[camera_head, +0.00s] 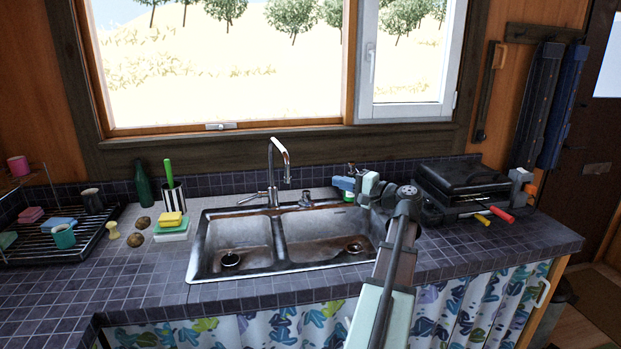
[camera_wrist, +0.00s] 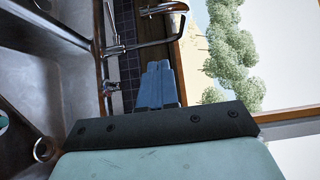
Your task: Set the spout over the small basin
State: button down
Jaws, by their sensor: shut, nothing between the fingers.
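The chrome spout (camera_head: 280,148) rises from the tap behind the sink and arches forward and slightly right. Its tip hangs near the divider, on the right basin's side. The left basin (camera_head: 233,241) looks narrower than the right basin (camera_head: 325,235). My gripper (camera_head: 340,184) is shut and empty, with blue fingers, behind the right basin and right of the spout, apart from it. In the wrist view my fingers (camera_wrist: 158,85) point toward the tap, where the spout (camera_wrist: 150,43) appears sideways beyond them.
A tap lever (camera_head: 250,197) sticks out left of the spout base. A green bottle (camera_head: 142,185), striped cup (camera_head: 173,198) and sponges (camera_head: 172,226) stand left of the sink. A black grill-like appliance (camera_head: 465,185) stands right. The window (camera_head: 220,70) is behind.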

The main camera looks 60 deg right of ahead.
send_near(289, 178)
jog(key=w+d+r, duration=0.1)
jog(key=w+d, duration=0.3)
jog(key=d, duration=0.1)
jog(key=shift+w+a, duration=1.35)
jog(key=shift+a, duration=0.15)
jog(key=shift+w+a+m+h, duration=0.2)
jog(key=shift+a+m+h, duration=0.25)
jog(key=shift+h, duration=0.2)
jog(key=shift+w+a+m+h, duration=0.2)
jog(key=shift+a+m+h, duration=0.15)
jog(key=shift+a+h, duration=0.25)
jog(key=shift+w+a+m+g+h, duration=0.4)
jog(key=shift+w+a+m+h, duration=0.25)
jog(key=shift+h, duration=0.4)
jog(key=w+a, duration=0.8)
jog(key=w, duration=0.1)
jog(key=shift+w, duration=0.4)
jog(key=shift+w+r, duration=0.1)
